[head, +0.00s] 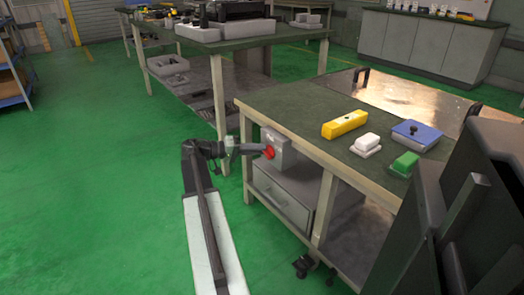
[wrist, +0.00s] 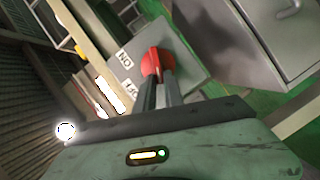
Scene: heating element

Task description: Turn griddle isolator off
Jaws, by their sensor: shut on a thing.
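The griddle isolator is a grey box (head: 281,143) with a red knob (head: 269,152), fixed under the near end of the green-topped bench. In the wrist view the grey box face (wrist: 190,72) is close and tilted. My gripper (head: 259,149) reaches it from the left. Its fingers (wrist: 160,88) are shut on the red knob (wrist: 153,60), which they partly hide. A white label (wrist: 124,58) beside the knob seems to read ON, turned over. A second label (wrist: 131,89) is partly cut off by my gripper.
A grey drawer unit (head: 284,198) sits just below the isolator. The bench top (head: 300,107) holds a yellow block (head: 344,124), a white block (head: 367,143), a blue box (head: 415,134) and a green block (head: 404,164). Green floor (head: 90,190) is clear on the left.

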